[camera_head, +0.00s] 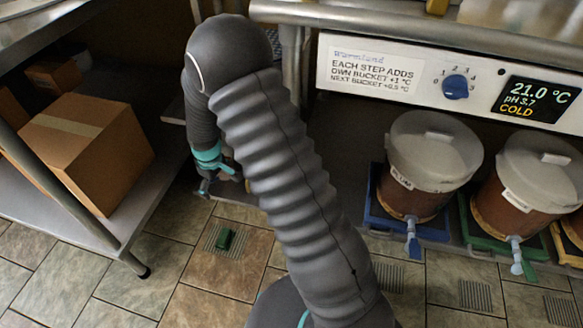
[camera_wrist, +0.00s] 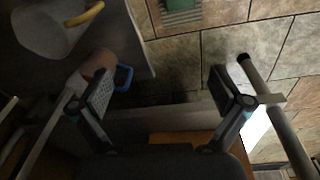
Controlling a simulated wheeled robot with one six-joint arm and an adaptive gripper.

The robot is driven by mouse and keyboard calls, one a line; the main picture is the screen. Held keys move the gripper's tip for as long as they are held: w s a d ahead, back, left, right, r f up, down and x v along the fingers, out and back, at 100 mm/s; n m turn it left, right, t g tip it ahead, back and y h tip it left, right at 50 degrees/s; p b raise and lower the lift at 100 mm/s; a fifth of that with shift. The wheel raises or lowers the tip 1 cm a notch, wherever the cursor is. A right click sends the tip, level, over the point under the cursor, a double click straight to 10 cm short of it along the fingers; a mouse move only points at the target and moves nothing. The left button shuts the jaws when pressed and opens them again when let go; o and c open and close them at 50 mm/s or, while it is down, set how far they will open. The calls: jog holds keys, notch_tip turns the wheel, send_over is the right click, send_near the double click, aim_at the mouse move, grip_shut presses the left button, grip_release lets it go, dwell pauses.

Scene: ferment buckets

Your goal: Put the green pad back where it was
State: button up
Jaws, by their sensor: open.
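A small dark green block (camera_head: 224,238), which looks like the green pad, lies on a floor drain grate at the left-centre of the head view. A green piece on a grate also shows at the top edge of the wrist view (camera_wrist: 180,4), partly cut off. My gripper (camera_wrist: 165,93) is open, with nothing between its fingers, and the green piece lies beyond the fingertips.
Lidded buckets with taps stand at right: one on a blue mat (camera_head: 370,218), another (camera_head: 510,195) on the green mat. A control panel (camera_head: 490,82) reads 21.0 °C, COLD. A metal rack at left holds a cardboard box (camera_head: 88,150). Tiled floor (camera_head: 110,290) is clear in front.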

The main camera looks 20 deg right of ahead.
jog(key=s+d+r+m+t, duration=0.1)
jog(key=s+d+r, duration=0.2)
jog(key=r, duration=0.5)
jog(key=s+d+r+m, duration=0.2)
jog(key=s+r, duration=0.2)
jog(key=r, duration=0.4)
jog(key=s+d+r+m+t, duration=0.1)
jog(key=s+d+r, duration=0.2)
jog(key=r, duration=0.5)
jog(key=s+d+r+m, duration=0.1)
jog(key=s+r, duration=0.2)
jog(key=s, duration=0.3)
jog(key=s+d+r+m+t, duration=0.1)
jog(key=s+d+r, duration=0.1)
jog(key=s, duration=0.5)
jog(key=s+d+r+m+t, duration=0.1)
jog(key=s+r+m, duration=0.1)
jog(key=s, duration=0.4)
jog(key=shift+s+d+r, duration=0.3)
jog(key=shift+d+r, duration=0.1)
jog(key=shift+r, duration=0.45)
jog(key=shift+r, duration=0.2)
